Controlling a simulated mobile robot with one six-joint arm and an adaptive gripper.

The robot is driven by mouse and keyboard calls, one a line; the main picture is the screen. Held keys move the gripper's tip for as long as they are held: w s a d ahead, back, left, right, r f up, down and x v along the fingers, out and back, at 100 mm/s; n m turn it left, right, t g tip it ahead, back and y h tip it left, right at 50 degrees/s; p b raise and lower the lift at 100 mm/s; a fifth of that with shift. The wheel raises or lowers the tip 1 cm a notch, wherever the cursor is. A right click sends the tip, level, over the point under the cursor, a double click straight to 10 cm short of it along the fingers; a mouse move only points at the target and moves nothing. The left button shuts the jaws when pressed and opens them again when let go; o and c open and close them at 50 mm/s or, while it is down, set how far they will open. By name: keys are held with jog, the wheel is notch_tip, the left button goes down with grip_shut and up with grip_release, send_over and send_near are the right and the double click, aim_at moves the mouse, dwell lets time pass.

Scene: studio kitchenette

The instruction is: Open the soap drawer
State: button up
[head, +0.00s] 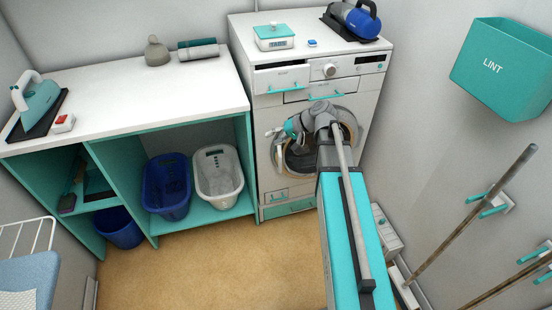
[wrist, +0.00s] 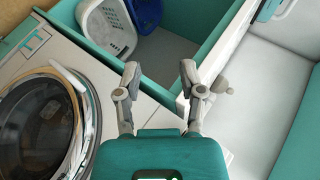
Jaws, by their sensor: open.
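The white washing machine (head: 372,85) stands right of the counter. Its soap drawer (head: 270,79), at the upper left of the front, has a teal bar handle (head: 287,88). A dark gap shows along the drawer's top edge, so it looks partly out. My gripper (head: 290,128) is below the drawer, in front of the machine near the left side of the round door. In the wrist view my gripper (wrist: 162,80) has its two fingers spread, with nothing held between them. The round door (wrist: 40,125) is at left there. I cannot make out the drawer handle in that view.
A second teal handle (head: 325,97) is right of the drawer. A scale (head: 273,38) and a blue appliance (head: 355,19) stand on the machine. The counter (head: 120,90) adjoins at left, above blue and white baskets (head: 218,173). A lint bin (head: 505,70) hangs at right.

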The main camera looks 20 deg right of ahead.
jog(key=s+a+r+n+g+h+p, duration=0.1)
jog(key=s+a+g+h+p, duration=0.1)
jog(key=s+h+p, duration=0.2)
jog(key=s+a+r+n+g+h+p, duration=0.1)
jog(key=s+h+p, duration=0.4)
jog(key=s, duration=0.5)
jog(key=shift+a+r+n+g+h+p, duration=0.3)
jog(key=shift+a+r+n+g+p, duration=0.2)
jog(key=shift+g, duration=0.2)
jog(key=shift+d, duration=0.1)
jog(key=w+d+f+m+t+y+b, duration=0.1)
jog(key=w+d+m+t+y+b, duration=0.35)
jog(key=w, duration=0.75)
jog(key=w+d+r+m+t+y+b, duration=0.3)
jog(key=w+d, duration=0.1)
jog(key=d, duration=0.5)
jog(key=w+d+r+m+t+y+b, duration=0.3)
jog(key=w+d+t+y, duration=0.1)
jog(key=d, duration=0.5)
jog(key=shift+w+r, duration=0.3)
jog(key=shift+w, duration=0.15)
